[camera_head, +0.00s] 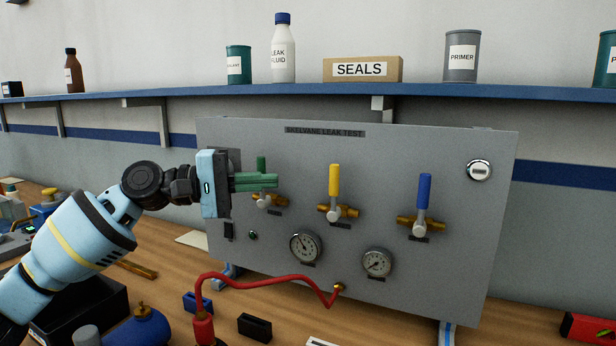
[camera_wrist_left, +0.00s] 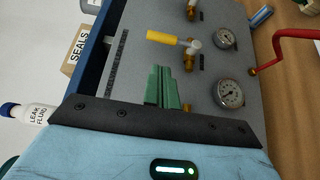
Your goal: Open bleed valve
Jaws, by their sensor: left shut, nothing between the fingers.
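A grey leak-test panel (camera_head: 400,165) carries three lever valves on brass fittings: a green-handled valve (camera_head: 262,200), a yellow-handled valve (camera_head: 335,181) and a blue-handled valve (camera_head: 424,192). All three handles point up. Their small labels are unreadable, so I cannot tell which is the bleed valve. My left gripper (camera_head: 275,181), with green fingers, is shut and empty in front of the green handle, partly covering it; contact is unclear. In the left wrist view, the shut fingers (camera_wrist_left: 162,88) are near the yellow-handled valve (camera_wrist_left: 165,38), and the green valve is not distinguishable. My right gripper is not in view.
Two gauges (camera_head: 306,247) (camera_head: 377,262) sit low on the panel. A red hose (camera_head: 262,283) runs to a brass port below them. A blue block (camera_head: 197,302) and black block (camera_head: 254,326) lie on the bench. A shelf (camera_head: 300,92) with containers runs above the panel.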

